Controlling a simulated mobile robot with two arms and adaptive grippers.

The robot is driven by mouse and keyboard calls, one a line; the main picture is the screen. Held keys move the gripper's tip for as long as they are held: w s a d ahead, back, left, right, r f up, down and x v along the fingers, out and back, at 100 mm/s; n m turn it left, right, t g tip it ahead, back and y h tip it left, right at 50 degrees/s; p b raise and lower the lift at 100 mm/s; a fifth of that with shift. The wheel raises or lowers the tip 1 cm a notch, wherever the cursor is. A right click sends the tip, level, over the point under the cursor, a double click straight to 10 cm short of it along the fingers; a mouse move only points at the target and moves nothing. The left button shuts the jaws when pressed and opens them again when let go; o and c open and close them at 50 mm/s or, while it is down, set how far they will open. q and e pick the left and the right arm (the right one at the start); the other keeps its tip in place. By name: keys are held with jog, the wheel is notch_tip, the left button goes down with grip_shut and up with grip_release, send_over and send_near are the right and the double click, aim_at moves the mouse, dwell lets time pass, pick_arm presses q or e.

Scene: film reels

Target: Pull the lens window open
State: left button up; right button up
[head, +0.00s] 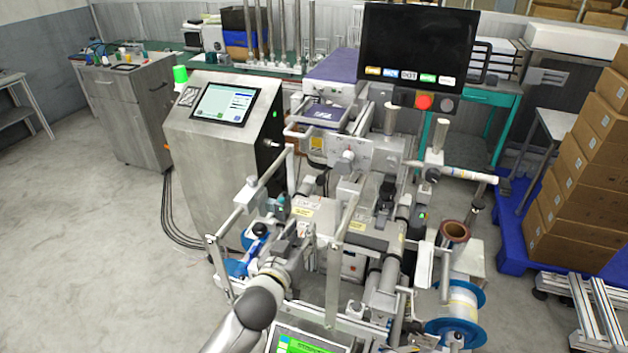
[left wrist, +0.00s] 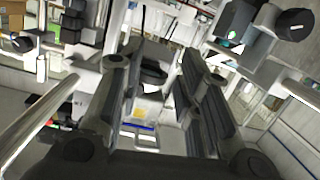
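The machine (head: 350,215) stands in the middle of the head view. At its front, a metal frame with upright posts (head: 218,268) and slanted bars (head: 262,180) has see-through openings. I cannot tell for sure which part is the lens window. My left gripper (head: 300,238) reaches up from the bottom among these front parts, just behind the frame in the picture. In the left wrist view, its two dark fingers (left wrist: 158,85) stand apart, with machine parts visible between them. I see nothing clearly held. Contact with the frame cannot be made out. My right gripper is not in view.
A control cabinet with a screen (head: 222,103) stands left of the machine. A black monitor (head: 418,45) hangs above it. A blue-flanged reel (head: 458,305) and a brown roll (head: 454,232) are at the right. Stacked boxes (head: 580,190) stand far right. Floor at left is clear.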

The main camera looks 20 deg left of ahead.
pick_arm(q)
jog(key=t, duration=0.2)
send_near(320, 182)
jog(key=w+p, duration=0.2)
jog(key=w, duration=0.7)
jog(key=shift+w+p, duration=0.25)
jog(key=shift+p, duration=0.05)
jog(key=shift+w+f, duration=0.15)
jog(key=shift+w, duration=0.4)
jog(key=c, duration=0.7)
grip_shut()
